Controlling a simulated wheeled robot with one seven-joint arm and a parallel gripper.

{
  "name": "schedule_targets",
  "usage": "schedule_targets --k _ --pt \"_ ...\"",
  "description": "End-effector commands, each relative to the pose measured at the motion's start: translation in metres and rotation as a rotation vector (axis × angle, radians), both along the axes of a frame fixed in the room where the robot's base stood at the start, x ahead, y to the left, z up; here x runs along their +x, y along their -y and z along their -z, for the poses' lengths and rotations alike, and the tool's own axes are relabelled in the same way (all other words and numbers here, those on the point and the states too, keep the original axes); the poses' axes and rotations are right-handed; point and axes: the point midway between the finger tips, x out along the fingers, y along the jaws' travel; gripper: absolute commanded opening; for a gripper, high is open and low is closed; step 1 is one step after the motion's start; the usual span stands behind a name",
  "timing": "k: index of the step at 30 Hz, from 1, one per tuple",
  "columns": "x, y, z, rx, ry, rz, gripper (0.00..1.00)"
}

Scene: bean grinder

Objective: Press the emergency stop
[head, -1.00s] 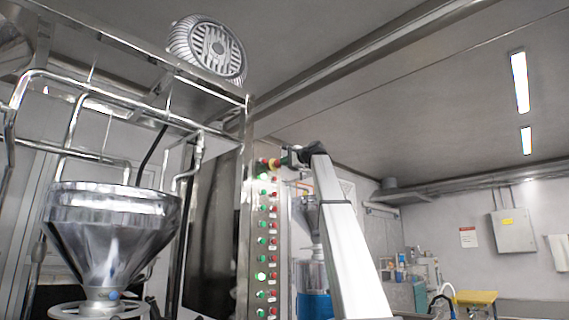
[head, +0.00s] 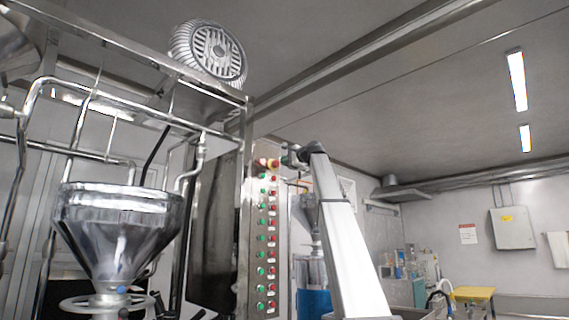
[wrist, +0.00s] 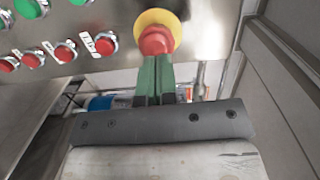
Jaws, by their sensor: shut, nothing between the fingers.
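The emergency stop is a red mushroom button with a yellow ring (head: 274,163) at the top of the metal control panel (head: 245,215). In the wrist view the red cap (wrist: 157,40) and its yellow ring show just beyond my fingertips. My gripper (head: 285,160) is shut and empty, at the right of the button in the head view. In the wrist view its green fingers (wrist: 153,62) sit together, with their tips meeting the cap's lower edge. The fingers seem to touch the cap; I cannot tell whether it is pressed in.
Rows of green and red buttons (head: 267,237) run down the panel below the stop. A steel hopper (head: 118,215) and pipework stand to the left. A motor (head: 208,54) sits on the frame above. Right of the panel's edge in the wrist view is a grey wall (wrist: 290,60).

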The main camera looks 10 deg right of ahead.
Motion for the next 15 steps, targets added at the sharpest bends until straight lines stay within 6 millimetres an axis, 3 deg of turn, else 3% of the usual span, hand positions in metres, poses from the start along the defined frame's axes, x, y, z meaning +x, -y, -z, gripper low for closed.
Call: schedule_targets --k 15 --pt "-0.068 0.056 -0.001 -0.002 -0.001 0.003 0.0"
